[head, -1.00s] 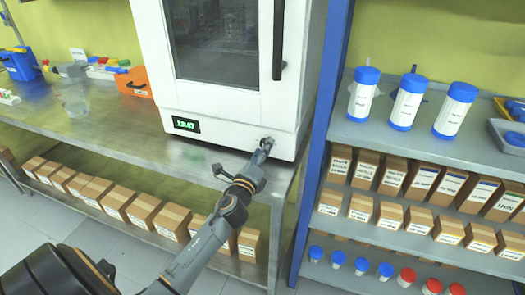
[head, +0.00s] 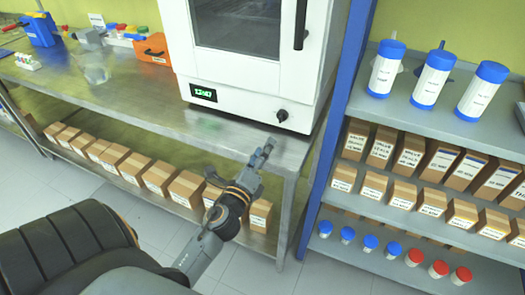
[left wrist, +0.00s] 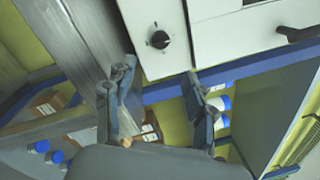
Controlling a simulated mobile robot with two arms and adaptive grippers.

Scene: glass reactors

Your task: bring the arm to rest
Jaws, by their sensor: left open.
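My left gripper (head: 262,152) is in front of the front edge of the steel table, below and to the left of the oven's black knob (head: 282,115). It holds nothing. In the left wrist view its two fingers (left wrist: 160,88) are spread apart, with the knob (left wrist: 159,40) beyond them and clear of both. The white oven (head: 240,85) stands on the table with its door shut and a green lit display (head: 203,93). My right gripper is in neither view.
The steel table (head: 120,105) carries a blue bin (head: 40,30) and an orange box (head: 152,48) at the left. Cardboard boxes (head: 157,177) line its lower shelf. At the right, a blue-framed shelf (head: 440,122) holds blue-capped bottles (head: 432,75) and more boxes. Floor (head: 130,215) shows in front.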

